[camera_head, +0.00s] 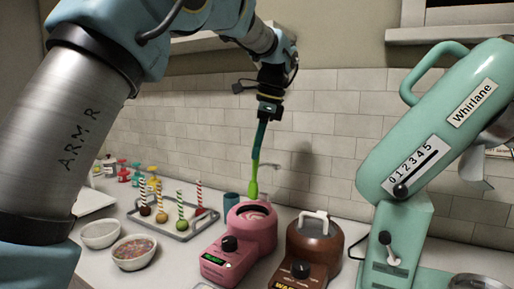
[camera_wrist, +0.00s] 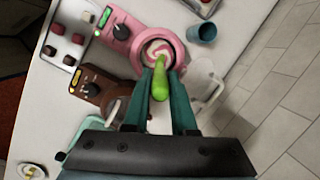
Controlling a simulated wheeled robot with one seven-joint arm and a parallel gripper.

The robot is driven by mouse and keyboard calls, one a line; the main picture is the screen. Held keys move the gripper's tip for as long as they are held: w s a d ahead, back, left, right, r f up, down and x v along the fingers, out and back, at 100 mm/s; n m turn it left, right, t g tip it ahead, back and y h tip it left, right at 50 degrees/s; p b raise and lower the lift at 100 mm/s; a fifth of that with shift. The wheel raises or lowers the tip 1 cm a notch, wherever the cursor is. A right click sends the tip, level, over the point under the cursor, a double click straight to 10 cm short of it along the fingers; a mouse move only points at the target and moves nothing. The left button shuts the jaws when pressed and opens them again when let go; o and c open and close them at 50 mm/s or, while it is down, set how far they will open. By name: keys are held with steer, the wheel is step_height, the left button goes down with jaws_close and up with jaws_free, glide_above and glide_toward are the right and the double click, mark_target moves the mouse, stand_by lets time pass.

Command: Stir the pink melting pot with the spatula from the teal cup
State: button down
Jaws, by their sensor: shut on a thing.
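The pink melting pot (camera_head: 262,238) stands on the counter, with a pink-and-white swirl inside; it also shows in the wrist view (camera_wrist: 119,30). My gripper (camera_head: 259,148) is above it, its long teal fingers shut on the green spatula (camera_head: 254,183). The spatula points down over the pot's opening. Whether its lower end touches the contents I cannot tell. In the wrist view the spatula (camera_wrist: 160,85) lies between the fingers, in line with the pot's mouth. The teal cup (camera_head: 230,200) stands just behind the pink pot, with no spatula seen in it; it also shows in the wrist view (camera_wrist: 204,32).
A brown lidded melting pot (camera_head: 316,240) stands close right of the pink one. A teal mixer (camera_head: 405,225) stands farther right. A rack of striped sticks (camera_head: 172,226) and two bowls (camera_head: 135,252) are at left. A tiled wall is behind.

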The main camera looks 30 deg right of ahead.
mark_target(256, 183)
step_height(256, 183, down, 4)
steer(key=b, duration=0.3)
steer(key=shift+r, duration=0.15)
steer(key=shift+f+b, duration=0.85)
steer(key=shift+f, duration=2.05)
steer(key=shift+f, duration=0.4)
